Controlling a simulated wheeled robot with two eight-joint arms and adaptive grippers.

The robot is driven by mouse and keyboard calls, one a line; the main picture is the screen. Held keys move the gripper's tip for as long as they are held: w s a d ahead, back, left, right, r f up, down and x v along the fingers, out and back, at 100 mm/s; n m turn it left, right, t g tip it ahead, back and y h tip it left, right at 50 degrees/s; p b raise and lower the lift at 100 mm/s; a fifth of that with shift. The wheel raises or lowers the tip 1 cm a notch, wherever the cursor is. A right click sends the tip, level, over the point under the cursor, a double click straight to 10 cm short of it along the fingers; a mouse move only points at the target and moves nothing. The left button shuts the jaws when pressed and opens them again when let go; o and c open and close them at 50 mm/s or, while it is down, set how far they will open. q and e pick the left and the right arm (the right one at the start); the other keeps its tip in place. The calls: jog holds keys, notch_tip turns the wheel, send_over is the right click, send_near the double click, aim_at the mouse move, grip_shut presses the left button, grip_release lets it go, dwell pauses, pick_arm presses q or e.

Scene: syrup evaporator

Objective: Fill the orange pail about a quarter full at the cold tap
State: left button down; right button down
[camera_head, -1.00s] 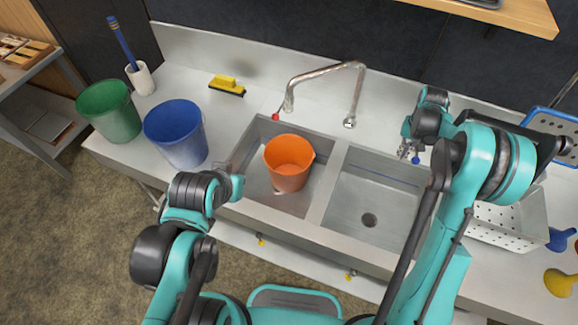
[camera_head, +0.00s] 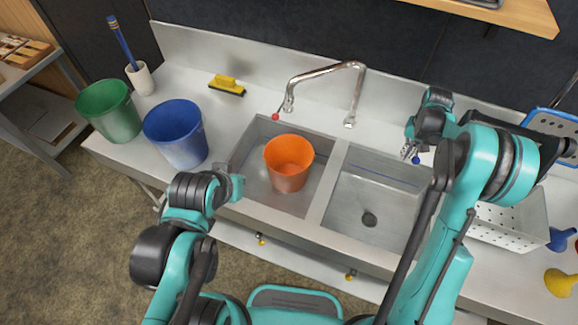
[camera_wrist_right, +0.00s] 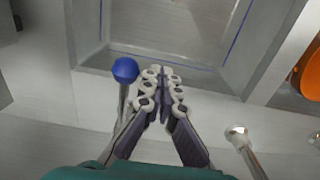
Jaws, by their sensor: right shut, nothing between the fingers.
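The orange pail (camera_head: 288,165) stands upright in the left sink basin; its edge also shows in the right wrist view (camera_wrist_right: 308,72). I cannot make out any water in it. The bent metal spout (camera_head: 349,122) has its tip behind the basins, right of the pail, and no stream shows. The blue cold-tap knob (camera_head: 416,160) is right of the spout. My right gripper (camera_head: 408,152) is shut and empty beside this knob; in the wrist view the knob (camera_wrist_right: 125,69) is just left of the fingertips. My left gripper (camera_head: 237,187) is at the left basin's front edge, its fingers unclear.
The right basin (camera_head: 345,205) is empty, with a drain. A red knob (camera_head: 275,117) is at the spout's left end. Blue (camera_head: 176,135) and green (camera_head: 109,112) pails stand on the left counter, near a yellow brush (camera_head: 227,85). A perforated white tray (camera_head: 512,222) is at right.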

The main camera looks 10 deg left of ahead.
jog(key=shift+d, duration=2.9)
jog(key=shift+r+p, duration=1.35)
jog(key=shift+r, duration=1.75)
jog(key=d, duration=0.8)
notch_tip(320, 180, down, 6)
jog(key=b, duration=0.5)
jog(key=shift+s+d, duration=0.2)
jog(key=shift+d, duration=0.05)
